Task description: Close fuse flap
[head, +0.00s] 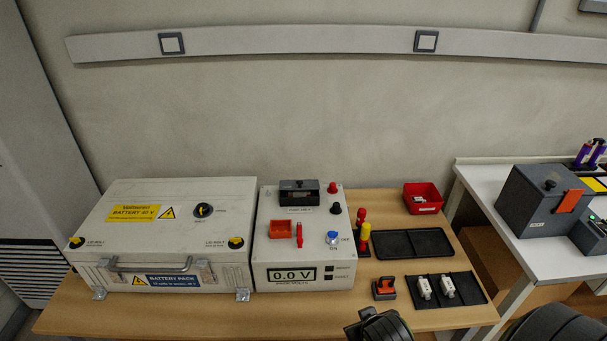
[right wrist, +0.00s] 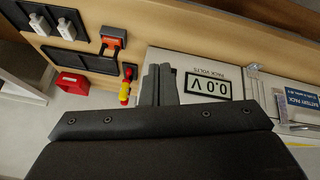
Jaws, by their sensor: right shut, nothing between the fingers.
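The dark grey fuse holder (head: 299,192) sits at the back of the white box's top, in the head view. A small knob shows on its dark flap (head: 299,184). I cannot tell clearly whether this flap is raised or down. It does not show in the right wrist view. My right gripper (right wrist: 160,84) is shut and empty in the right wrist view, in front of the white box (right wrist: 211,67). In the head view, dark parts of my right arm show at the bottom edge, well apart from the flap. My left gripper is not in view.
The battery pack (head: 165,235) stands left.

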